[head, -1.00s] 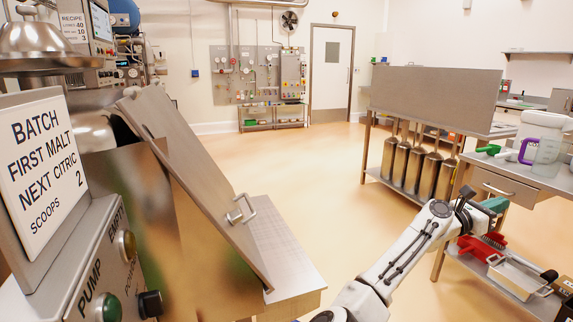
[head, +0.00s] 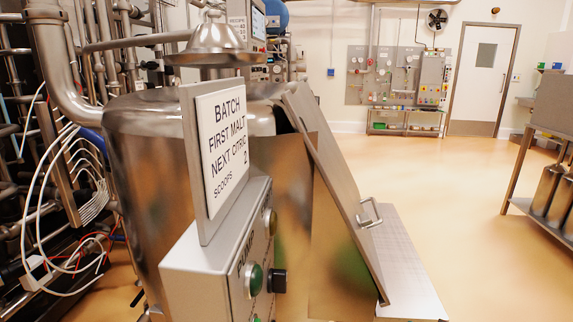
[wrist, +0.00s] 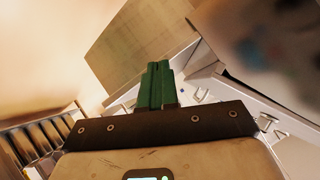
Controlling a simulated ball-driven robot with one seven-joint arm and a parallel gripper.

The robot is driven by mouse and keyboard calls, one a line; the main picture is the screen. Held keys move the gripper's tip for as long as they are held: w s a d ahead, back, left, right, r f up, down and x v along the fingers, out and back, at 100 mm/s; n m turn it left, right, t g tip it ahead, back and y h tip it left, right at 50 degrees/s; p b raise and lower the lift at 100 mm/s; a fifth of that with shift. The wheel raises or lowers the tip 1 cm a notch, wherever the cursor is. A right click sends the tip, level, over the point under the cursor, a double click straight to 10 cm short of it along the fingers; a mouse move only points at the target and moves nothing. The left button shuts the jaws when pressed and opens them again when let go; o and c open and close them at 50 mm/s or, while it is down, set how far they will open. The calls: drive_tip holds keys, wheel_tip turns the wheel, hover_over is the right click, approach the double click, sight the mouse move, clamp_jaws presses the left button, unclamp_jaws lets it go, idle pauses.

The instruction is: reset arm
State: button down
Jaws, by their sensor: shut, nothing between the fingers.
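My gripper (wrist: 161,70) shows in the wrist view, its green fingers shut together with nothing between them. My gripper and arm are out of the head view. In the wrist view the fingers stand before a blurred bench area with a drawer front. What they are close to is hard to tell.
A batch sign (head: 222,145) and a control box (head: 225,265) are in front. A bench with canisters (head: 548,190) stands at right. The floor (head: 445,215) between is clear.

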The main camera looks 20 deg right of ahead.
drive_tip(key=s+a+f+n+g+y, duration=0.1)
drive_tip(key=s+a+f+n+g, duration=0.4)
drive_tip(key=s+a, duration=0.45)
drive_tip(key=s+a+f+n+g+y, duration=0.1)
drive_tip(key=s+a+f+n+g, duration=0.2)
drive_tip(key=s+a+f+g, duration=0.65)
wheel_tip(320, 180, up, 14)
drive_tip(key=s+d+t+p, duration=0.2)
drive_tip(key=t+p, duration=0.2)
drive_tip(key=p, duration=0.8)
drive_tip(key=shift+s+n, duration=0.3)
drive_tip(key=shift+s, duration=0.05)
drive_tip(key=c, duration=1.8)
unclamp_jaws()
